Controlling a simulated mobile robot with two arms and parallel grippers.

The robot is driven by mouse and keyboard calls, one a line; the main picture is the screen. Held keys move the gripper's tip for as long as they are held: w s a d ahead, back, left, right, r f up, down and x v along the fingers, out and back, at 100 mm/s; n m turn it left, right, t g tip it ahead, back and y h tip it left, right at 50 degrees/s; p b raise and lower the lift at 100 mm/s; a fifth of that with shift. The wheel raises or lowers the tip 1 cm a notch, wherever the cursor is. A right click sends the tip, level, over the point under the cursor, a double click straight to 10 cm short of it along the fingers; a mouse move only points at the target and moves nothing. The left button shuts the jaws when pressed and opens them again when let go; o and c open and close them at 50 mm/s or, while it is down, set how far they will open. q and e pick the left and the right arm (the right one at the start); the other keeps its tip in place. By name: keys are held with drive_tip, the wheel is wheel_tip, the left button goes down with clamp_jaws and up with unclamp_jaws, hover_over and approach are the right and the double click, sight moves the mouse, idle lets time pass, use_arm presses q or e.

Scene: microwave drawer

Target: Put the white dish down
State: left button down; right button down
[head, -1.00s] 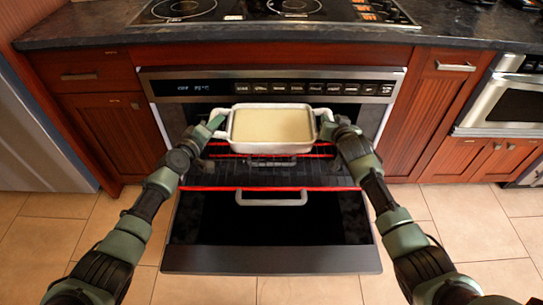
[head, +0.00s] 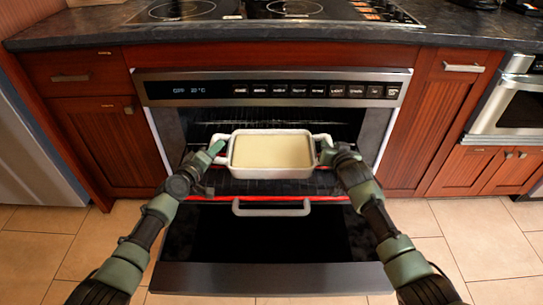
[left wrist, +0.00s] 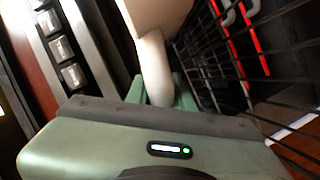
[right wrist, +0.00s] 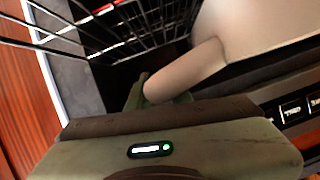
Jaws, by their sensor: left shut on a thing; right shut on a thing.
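The white dish (head: 272,172) is rectangular with two side handles and is filled to near the rim with something pale yellow. It is level, over the oven's pulled-out rack (head: 290,187); I cannot tell whether it touches the rack. My left gripper (head: 214,150) is shut on the dish's left handle, which also shows in the left wrist view (left wrist: 153,65). My right gripper (head: 328,154) is shut on the right handle, which also shows in the right wrist view (right wrist: 185,72). The handles hide parts of the fingers.
The oven door (head: 265,278) is open and lowered in front, with its metal handle (head: 271,208). The control panel (head: 300,90) is just above and behind the dish. A stovetop (head: 280,10) and dark counter are above. A second oven (head: 520,105) stands at the right.

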use_arm(q)
drive_tip(key=shift+w+a+r, duration=0.1)
drive_tip(key=shift+a, duration=0.05)
use_arm(e)
drive_tip(key=shift+w+d+r, duration=0.1)
drive_tip(key=shift+d+r, duration=0.05)
